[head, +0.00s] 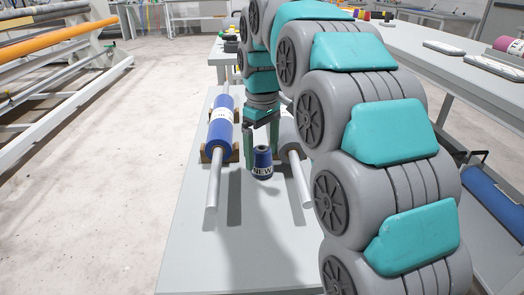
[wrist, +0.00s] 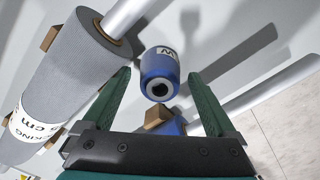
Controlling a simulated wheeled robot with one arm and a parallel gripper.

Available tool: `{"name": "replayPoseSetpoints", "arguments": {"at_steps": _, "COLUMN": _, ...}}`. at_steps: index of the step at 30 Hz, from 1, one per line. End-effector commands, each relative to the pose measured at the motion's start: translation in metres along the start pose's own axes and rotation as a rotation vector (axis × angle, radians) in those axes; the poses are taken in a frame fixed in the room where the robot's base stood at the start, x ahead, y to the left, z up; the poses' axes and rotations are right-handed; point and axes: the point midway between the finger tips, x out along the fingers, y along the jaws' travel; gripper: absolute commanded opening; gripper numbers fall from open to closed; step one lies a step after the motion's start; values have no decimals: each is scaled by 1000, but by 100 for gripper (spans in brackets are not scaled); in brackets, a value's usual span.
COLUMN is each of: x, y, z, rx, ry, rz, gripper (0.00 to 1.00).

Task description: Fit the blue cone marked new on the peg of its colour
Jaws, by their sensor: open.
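The blue cone (head: 262,158) stands upright on the grey table, with a white band reading NEW. In the wrist view the cone (wrist: 158,65) shows its top with a dark hole, between the two fingertips. My gripper (head: 262,150) is above and around the cone's top, green fingers pointing down. In the wrist view my gripper (wrist: 159,76) is open, with a gap on each side of the cone. I cannot make out any peg in either view.
A blue roll (head: 220,128) on a metal bar lies left of the cone on wooden cradles. A grey roll (wrist: 65,85) on a bar lies on its other side. The near part of the grey table (head: 235,260) is clear. A rack with an orange roll (head: 55,43) stands left.

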Motion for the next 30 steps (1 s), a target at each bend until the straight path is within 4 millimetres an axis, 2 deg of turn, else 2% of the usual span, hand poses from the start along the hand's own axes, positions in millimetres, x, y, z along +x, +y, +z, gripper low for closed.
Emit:
{"name": "replayPoseSetpoints", "arguments": {"at_steps": 8, "x": 1, "y": 0, "z": 0, "rx": 0, "ry": 0, "rz": 0, "gripper": 92}}
{"name": "replayPoseSetpoints", "arguments": {"at_steps": 23, "x": -52, "y": -2, "z": -4, "rx": 1, "ry": 5, "rz": 3, "gripper": 92}}
{"name": "replayPoseSetpoints", "arguments": {"at_steps": 25, "x": -68, "y": -3, "z": -4, "rx": 2, "ry": 3, "rz": 2, "gripper": 92}}
{"name": "replayPoseSetpoints", "arguments": {"at_steps": 30, "x": -79, "y": -3, "z": -4, "rx": 2, "ry": 2, "rz": 1, "gripper": 92}}
